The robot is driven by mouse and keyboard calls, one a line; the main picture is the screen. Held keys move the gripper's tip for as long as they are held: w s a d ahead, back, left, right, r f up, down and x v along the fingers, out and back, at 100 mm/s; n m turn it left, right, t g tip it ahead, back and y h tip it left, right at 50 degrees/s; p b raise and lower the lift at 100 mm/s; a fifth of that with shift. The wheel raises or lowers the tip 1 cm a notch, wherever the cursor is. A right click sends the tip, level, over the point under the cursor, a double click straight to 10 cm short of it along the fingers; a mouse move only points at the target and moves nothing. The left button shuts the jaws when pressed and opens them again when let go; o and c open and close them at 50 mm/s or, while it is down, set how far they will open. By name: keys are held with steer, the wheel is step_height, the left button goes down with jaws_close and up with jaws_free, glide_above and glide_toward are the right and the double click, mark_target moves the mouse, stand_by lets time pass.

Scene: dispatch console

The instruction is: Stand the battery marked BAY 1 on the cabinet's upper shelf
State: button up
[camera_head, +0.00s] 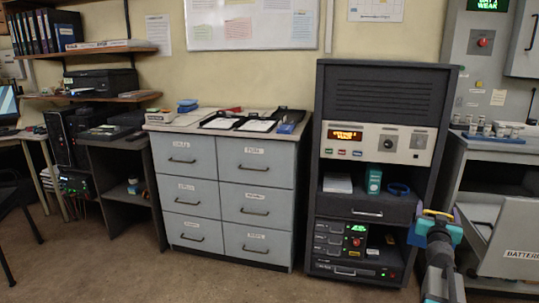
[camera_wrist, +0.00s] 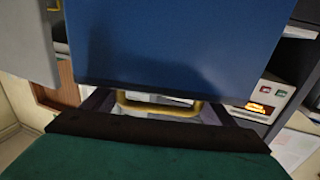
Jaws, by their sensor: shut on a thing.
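My gripper (camera_head: 437,216) is at the right front of the cabinet in the camera_head view, near the height of its drawer. It is shut on a blue box-shaped thing with a yellow handle, seemingly the battery (camera_wrist: 180,40), which fills the upper middle of the camera_wrist view. Its marking does not show, so I cannot read BAY 1. The dark cabinet (camera_head: 320,190) has an upper shelf (camera_head: 352,195) below its control panel. A white box (camera_head: 337,183), a teal container (camera_head: 374,180) and a blue ring (camera_head: 398,189) stand or lie there.
The drawer front (camera_head: 365,208) is below the upper shelf. A unit with lit displays (camera_head: 342,240) fills the lower bay. A grey drawer cabinet (camera_head: 220,195) stands left. A bench (camera_head: 495,152) with small items and a panel marked BATTERY (camera_head: 520,254) is right. The floor in front is clear.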

mark_target(427, 211)
steer(key=shift+w+a+f+n+t+y, duration=0.15)
steer(key=shift+a+y, duration=0.1)
steer(key=shift+a, duration=0.25)
steer(key=shift+w+a+f+n+t+y, duration=0.1)
steer(key=shift+w+a+n+y, duration=0.1)
steer(key=shift+a, duration=0.25)
steer(key=shift+w+a+f+n+t+y, duration=0.15)
steer(key=shift+a+y, duration=0.1)
steer(key=shift+a, duration=0.25)
steer(key=a+f+n+t+y+b, duration=0.1)
steer(key=a+f+n+y, duration=0.4)
steer(key=a, duration=0.6)
steer(key=a+n+y+b, duration=0.1)
steer(key=a+n+y, duration=0.2)
steer(key=a+y, duration=0.65)
steer(key=s+a+n+g+y, duration=0.3)
steer(key=s+a, duration=0.3)
steer(key=a, duration=0.3)
steer(key=s+a+n+g+y, duration=0.4)
steer(key=s+a+n+y, duration=0.1)
steer(key=a, duration=0.4)
steer(key=shift+s+a+f, duration=0.2)
steer(key=shift+s+f, duration=0.1)
steer(key=shift+s, duration=0.4)
steer(key=shift+r+p, duration=0.15)
steer(key=shift+p, duration=0.25)
